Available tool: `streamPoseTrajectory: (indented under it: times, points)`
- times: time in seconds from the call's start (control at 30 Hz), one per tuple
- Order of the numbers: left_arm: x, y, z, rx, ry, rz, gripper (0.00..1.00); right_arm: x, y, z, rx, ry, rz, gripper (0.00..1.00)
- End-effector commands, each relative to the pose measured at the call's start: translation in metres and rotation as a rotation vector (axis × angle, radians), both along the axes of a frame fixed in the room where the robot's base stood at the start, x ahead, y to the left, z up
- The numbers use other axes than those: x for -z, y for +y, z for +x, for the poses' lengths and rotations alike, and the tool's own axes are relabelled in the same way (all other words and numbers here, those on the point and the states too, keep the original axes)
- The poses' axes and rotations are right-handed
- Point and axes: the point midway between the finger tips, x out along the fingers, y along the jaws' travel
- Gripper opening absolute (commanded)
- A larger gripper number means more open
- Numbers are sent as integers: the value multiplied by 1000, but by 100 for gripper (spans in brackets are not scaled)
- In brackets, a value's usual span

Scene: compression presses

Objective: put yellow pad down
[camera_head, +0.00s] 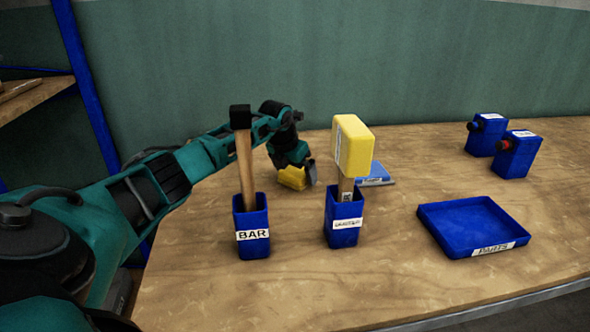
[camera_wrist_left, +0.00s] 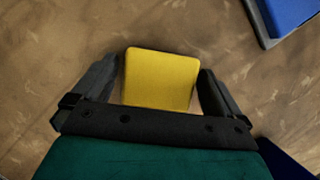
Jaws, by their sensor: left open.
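The yellow pad (camera_head: 292,178) is on the wooden table behind the two blue holders, partly hidden by my gripper in the head view. In the left wrist view the yellow pad (camera_wrist_left: 161,77) lies between my fingers, with a gap on each side. My left gripper (camera_head: 308,172) is open around the pad; its two dark fingers also show in the wrist view (camera_wrist_left: 160,85). Another yellow block (camera_head: 354,146) sits on top of a wooden handle standing in a blue holder. My right gripper is not in view.
A blue BAR holder (camera_head: 250,226) holds a black-headed wooden tool (camera_head: 243,160). A second blue holder (camera_head: 343,217) stands beside it. A blue parts tray (camera_head: 470,222) and two blue button boxes (camera_head: 517,155) are further right.

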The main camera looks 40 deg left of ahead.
Motion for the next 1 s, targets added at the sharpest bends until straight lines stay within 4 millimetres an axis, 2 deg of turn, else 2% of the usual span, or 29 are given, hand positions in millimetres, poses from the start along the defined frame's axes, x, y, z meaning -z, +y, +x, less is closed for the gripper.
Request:
streamPoseTrajectory:
  times: [0.17, 0.27, 0.5, 0.7, 1.0]
  points:
    - [-11, 0, -2, 1, -3, 2, 100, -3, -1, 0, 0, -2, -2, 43]
    - [-25, 0, -8, 2, -3, 3, 100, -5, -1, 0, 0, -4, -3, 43]
    - [-73, -2, -28, 1, -4, 4, 100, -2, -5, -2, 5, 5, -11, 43]
    - [-102, -4, -41, 1, -2, 2, 100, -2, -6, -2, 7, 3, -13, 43]
    - [-114, -5, -46, 0, 0, 0, 100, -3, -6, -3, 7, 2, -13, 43]
